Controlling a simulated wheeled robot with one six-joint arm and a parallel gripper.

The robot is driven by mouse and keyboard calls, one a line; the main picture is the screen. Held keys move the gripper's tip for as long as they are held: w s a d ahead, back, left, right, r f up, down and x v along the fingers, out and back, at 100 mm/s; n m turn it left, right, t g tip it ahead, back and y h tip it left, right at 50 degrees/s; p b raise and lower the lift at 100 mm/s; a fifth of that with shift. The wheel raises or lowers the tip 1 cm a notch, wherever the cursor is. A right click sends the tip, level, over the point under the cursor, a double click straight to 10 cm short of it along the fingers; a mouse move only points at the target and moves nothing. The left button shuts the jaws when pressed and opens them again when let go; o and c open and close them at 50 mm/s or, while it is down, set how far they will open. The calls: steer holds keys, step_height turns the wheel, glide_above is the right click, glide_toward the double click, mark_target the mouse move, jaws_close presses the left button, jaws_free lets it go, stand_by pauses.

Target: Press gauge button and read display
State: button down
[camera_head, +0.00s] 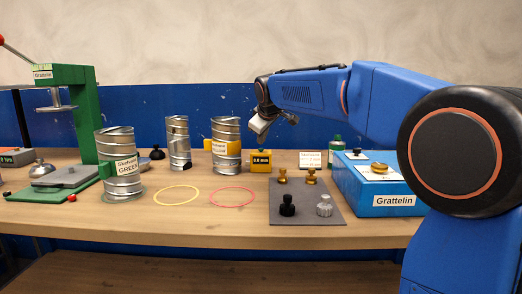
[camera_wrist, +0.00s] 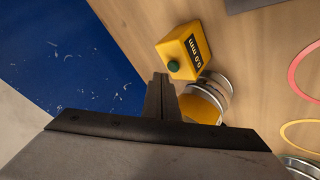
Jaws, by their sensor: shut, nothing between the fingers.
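The gauge is a yellow box (camera_head: 260,167) with a black display on its front, standing at the back middle of the bench. It also shows in the wrist view (camera_wrist: 197,37), where the display seems to read 0.0 mm; in the head view the digits are too small to be sure. A green round button (camera_wrist: 173,66) sits on top of the box. My gripper (camera_head: 258,140) is above the gauge, pointing down. In the wrist view its fingers (camera_wrist: 160,80) are shut and empty, close beside the button in the picture; I cannot tell whether they touch it.
Spiral duct pieces (camera_head: 227,135) stand left of the gauge, one with a yellow label. A grey mat (camera_head: 305,205) with several knobs lies in front. A blue Grattelin box (camera_head: 385,200) is on the right. Yellow (camera_head: 157,200) and red (camera_head: 212,196) rings lie on the bench.

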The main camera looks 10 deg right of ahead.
steer(key=shift+f, duration=0.2)
steer(key=shift+f, duration=0.2)
steer(key=shift+f, duration=0.4)
stand_by(0.9)
steer(key=shift+r, duration=0.8)
steer(key=shift+r, duration=0.15)
step_height(320, 180, up, 5)
steer(key=shift+f, duration=0.1)
stand_by(0.4)
stand_by(0.5)
